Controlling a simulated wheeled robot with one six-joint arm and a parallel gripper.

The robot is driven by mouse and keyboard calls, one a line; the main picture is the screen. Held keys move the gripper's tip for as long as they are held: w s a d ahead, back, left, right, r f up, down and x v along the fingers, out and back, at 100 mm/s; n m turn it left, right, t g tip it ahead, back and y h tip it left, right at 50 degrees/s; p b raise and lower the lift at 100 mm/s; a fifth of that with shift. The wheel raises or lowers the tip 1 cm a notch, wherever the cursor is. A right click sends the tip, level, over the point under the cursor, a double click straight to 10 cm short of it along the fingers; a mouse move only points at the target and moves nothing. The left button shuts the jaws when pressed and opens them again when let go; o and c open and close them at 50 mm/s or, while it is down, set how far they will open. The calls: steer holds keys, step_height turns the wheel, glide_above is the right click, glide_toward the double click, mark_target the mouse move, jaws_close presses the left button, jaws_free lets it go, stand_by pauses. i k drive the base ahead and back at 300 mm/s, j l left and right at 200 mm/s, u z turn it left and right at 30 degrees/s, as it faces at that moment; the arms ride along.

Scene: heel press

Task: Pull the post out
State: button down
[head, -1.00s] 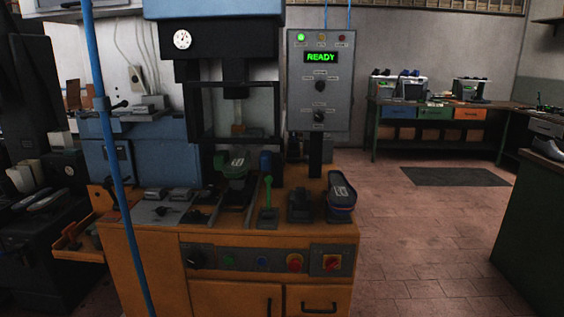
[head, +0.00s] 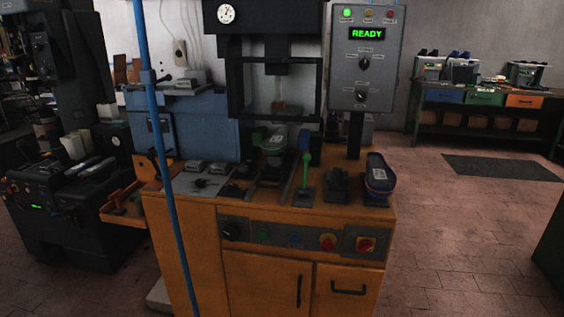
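The heel press (head: 275,60) stands at the back of an orange cabinet (head: 195,235), with a round gauge at its top. A small tan piece (head: 280,105) shows dimly inside the press frame, below the ram. A dark piece with a green rim (head: 272,147) sits low in front of the press, on dark rails. A green-handled lever (head: 306,165) stands beside it. A black upright (head: 355,135) carries the grey control box. I cannot tell which part is the task's post. My gripper is not in view.
The control box (head: 365,70) shows READY and a green light. A blue-soled shoe (head: 378,178) lies at the cabinet top's right end. A thin blue pole (head: 168,185) crosses the view in front of the cabinet. Floor (head: 455,240) is open on the right.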

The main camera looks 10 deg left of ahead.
mark_target(277, 167)
steer(key=i+l+u, duration=0.1)
steer(key=i, duration=1.15)
